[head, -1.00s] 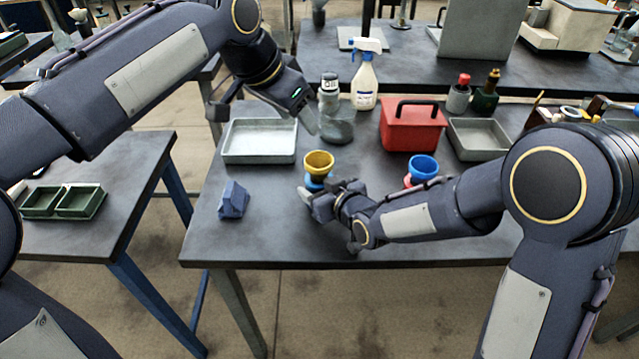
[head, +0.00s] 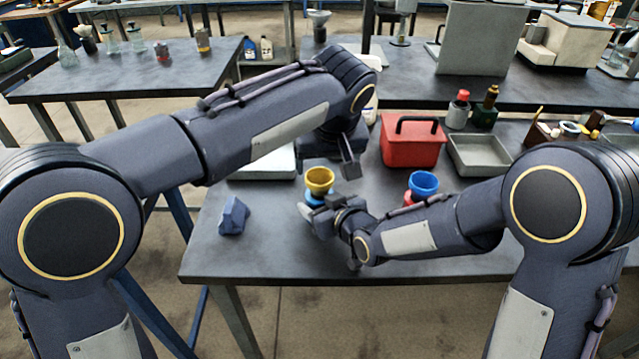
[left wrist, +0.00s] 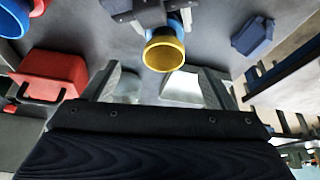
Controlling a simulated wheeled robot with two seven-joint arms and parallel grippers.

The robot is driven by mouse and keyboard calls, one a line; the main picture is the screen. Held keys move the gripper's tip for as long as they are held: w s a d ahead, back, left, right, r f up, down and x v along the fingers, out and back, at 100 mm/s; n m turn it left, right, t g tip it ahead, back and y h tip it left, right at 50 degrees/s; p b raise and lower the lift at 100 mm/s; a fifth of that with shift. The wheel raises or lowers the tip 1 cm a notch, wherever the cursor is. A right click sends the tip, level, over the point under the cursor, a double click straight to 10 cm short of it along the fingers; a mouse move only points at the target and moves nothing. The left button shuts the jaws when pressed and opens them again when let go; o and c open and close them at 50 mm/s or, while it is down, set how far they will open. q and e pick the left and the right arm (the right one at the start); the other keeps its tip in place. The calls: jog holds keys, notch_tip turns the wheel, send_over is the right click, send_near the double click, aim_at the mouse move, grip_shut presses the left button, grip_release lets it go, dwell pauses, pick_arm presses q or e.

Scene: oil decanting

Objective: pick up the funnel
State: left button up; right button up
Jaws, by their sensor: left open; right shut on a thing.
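The yellow funnel (head: 320,177) is cup-shaped and sits upright on a small blue piece (head: 313,196) above the table. My right gripper (head: 316,208) is shut on the blue piece, just below the yellow funnel. My left gripper (head: 347,168) is open, a little right of and behind the yellow funnel, partly hidden by its own arm. In the left wrist view the yellow funnel (left wrist: 164,53) shows beyond and between the two open fingers, apart from them. The blue piece (left wrist: 178,26) is behind it.
A blue cup (head: 423,184) on a red piece stands to the right. A red caddy (head: 411,145) and a grey tray (head: 478,156) stand behind. A blue block (head: 233,215) is at the left. My left arm partly covers a pale tray (head: 270,166).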

aim_at(320, 177)
pick_arm(q)
jog(key=x, duration=0.3)
jog(key=shift+f, duration=0.15)
jog(key=shift+a+x, duration=0.2)
jog(key=shift+x, duration=1.15)
jog(key=shift+a+x, duration=0.15)
jog(key=shift+x, duration=1.2)
jog(key=shift+w, duration=0.15)
jog(key=c, duration=1.1)
